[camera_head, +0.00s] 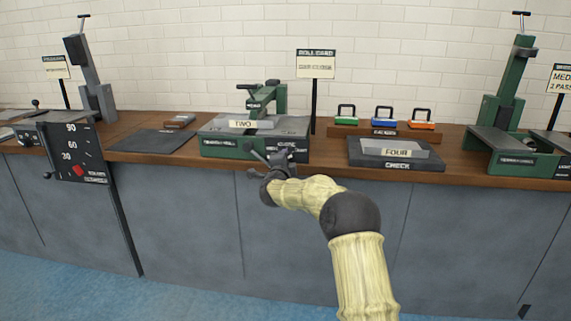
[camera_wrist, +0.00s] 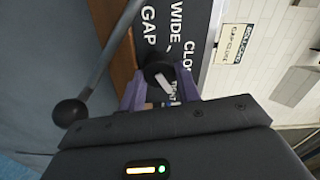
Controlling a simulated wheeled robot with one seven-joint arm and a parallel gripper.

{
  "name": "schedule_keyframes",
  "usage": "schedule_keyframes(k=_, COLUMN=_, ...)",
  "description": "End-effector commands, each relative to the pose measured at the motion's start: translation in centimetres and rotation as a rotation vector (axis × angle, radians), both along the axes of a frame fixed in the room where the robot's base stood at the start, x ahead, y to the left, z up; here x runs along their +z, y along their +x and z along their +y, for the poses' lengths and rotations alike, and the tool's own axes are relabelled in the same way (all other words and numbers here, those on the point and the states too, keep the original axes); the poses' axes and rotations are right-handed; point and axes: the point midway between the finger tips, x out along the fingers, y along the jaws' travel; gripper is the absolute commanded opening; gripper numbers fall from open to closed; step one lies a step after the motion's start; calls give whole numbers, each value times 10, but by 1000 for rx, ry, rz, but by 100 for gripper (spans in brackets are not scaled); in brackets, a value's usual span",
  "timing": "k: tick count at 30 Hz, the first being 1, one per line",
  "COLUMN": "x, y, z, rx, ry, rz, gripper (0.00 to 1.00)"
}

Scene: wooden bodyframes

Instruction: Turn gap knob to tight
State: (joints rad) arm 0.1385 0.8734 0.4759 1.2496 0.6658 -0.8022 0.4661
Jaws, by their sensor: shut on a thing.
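The gap knob (camera_wrist: 158,73) is dark and round with a white pointer mark, on a dark panel (camera_wrist: 203,25) lettered GAP, WIDE, CLOSE and, partly hidden, TIGHT. In the wrist view the pointer slants to the lower right, towards the partly hidden word TIGHT; its exact setting I cannot tell. My gripper (camera_wrist: 159,88) has its purple fingers on either side of the knob, shut on it. In the head view my gripper (camera_head: 272,160) is at the front of the green machine (camera_head: 222,148), and it hides the knob there.
A lever with a black ball end (camera_wrist: 70,112) is beside the knob in the wrist view. A plate marked TWO (camera_head: 243,124) lies on the machine. To the right is a CHECK pad (camera_head: 375,163) with a plate marked FOUR (camera_head: 396,151). A sign (camera_head: 315,65) stands behind.

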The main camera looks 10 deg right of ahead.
Motion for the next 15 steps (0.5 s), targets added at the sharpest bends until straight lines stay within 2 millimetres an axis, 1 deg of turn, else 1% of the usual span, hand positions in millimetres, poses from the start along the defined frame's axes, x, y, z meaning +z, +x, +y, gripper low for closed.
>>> schedule_keyframes(k=1, x=-5, y=0, z=0, rx=-1, ry=8, rz=6, gripper=10)
schedule_keyframes(k=11, x=-5, y=0, z=0, rx=-1, ry=11, rz=6, gripper=10)
schedule_keyframes(k=12, x=-5, y=0, z=0, rx=-1, ry=11, rz=6, gripper=37)
schedule_keyframes(k=15, x=-4, y=0, z=0, rx=-1, ry=10, rz=5, gripper=55)
